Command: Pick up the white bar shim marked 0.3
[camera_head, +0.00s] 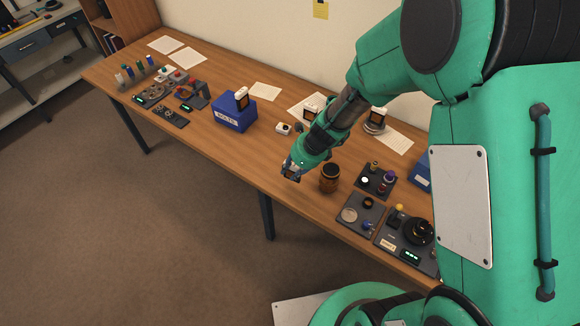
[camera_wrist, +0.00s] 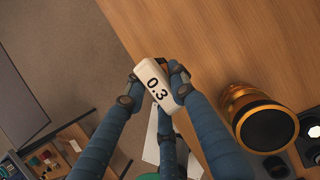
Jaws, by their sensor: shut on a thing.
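The white bar shim marked 0.3 (camera_wrist: 159,88) shows in the wrist view, with its black number facing the camera. My gripper (camera_wrist: 156,90) is shut on it, with blue fingers on both sides of the bar. In the head view my gripper (camera_head: 291,171) is at the front edge of the table, left of a dark and amber cylinder. The shim is too small there to make out clearly. I cannot tell whether it touches the table.
The amber cylinder (camera_head: 329,178) stands close to my gripper's right; it also shows in the wrist view (camera_wrist: 258,118). Dark trays with parts (camera_head: 361,214) lie further right. A blue bin (camera_head: 234,117) stands to the left. The table's front edge is close.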

